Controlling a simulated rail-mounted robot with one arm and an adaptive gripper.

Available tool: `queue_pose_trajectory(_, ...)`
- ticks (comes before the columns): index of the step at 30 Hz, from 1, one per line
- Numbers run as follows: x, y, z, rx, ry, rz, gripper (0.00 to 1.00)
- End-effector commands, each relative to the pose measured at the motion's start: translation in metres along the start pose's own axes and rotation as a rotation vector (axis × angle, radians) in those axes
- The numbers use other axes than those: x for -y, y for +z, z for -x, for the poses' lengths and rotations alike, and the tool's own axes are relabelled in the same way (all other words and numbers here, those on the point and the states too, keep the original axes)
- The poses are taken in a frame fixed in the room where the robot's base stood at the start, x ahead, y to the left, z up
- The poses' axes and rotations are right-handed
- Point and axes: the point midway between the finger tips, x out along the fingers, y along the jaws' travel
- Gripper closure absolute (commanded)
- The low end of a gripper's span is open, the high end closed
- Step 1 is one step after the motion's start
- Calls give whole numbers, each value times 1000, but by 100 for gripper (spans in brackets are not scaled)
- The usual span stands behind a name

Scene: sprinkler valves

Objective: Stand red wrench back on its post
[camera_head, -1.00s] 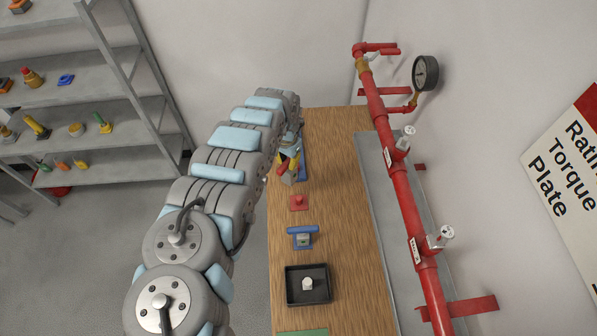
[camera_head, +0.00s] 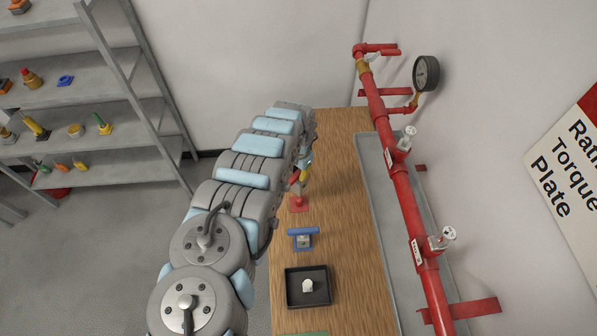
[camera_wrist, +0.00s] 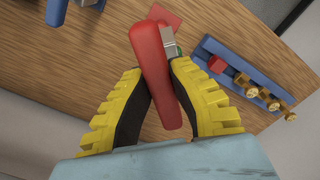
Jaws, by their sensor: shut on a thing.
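The red wrench (camera_wrist: 152,70) is a red bar with a grey metal piece on its side. In the wrist view it lies between the yellow-ridged fingers of my gripper (camera_wrist: 163,90), which is shut on it. The red post on its square red base (camera_head: 298,203) is on the wooden bench. The base also shows in the wrist view (camera_wrist: 165,15), just beyond the wrench's far end. In the head view my gripper (camera_head: 300,174) is close above and behind the post. My arm partly hides the gripper there. I cannot tell whether wrench and post touch.
A blue wrench (camera_head: 303,232) stands nearer on the bench, then a black tray (camera_head: 290,290) with a pale piece in it. A blue rack (camera_wrist: 235,68) with brass pieces lies right in the wrist view. The red pipe (camera_head: 405,205) runs along the right.

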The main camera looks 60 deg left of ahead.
Motion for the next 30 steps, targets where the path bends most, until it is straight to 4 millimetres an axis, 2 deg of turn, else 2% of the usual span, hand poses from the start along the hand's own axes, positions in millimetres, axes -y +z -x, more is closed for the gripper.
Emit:
queue_pose_trajectory(3, 0, 0, -13, 0, 0, 1, 100)
queue_pose_trajectory(18, 1, -1, -50, -2, -2, 0, 100)
queue_pose_trajectory(30, 1, -1, -60, -2, -2, 0, 100)
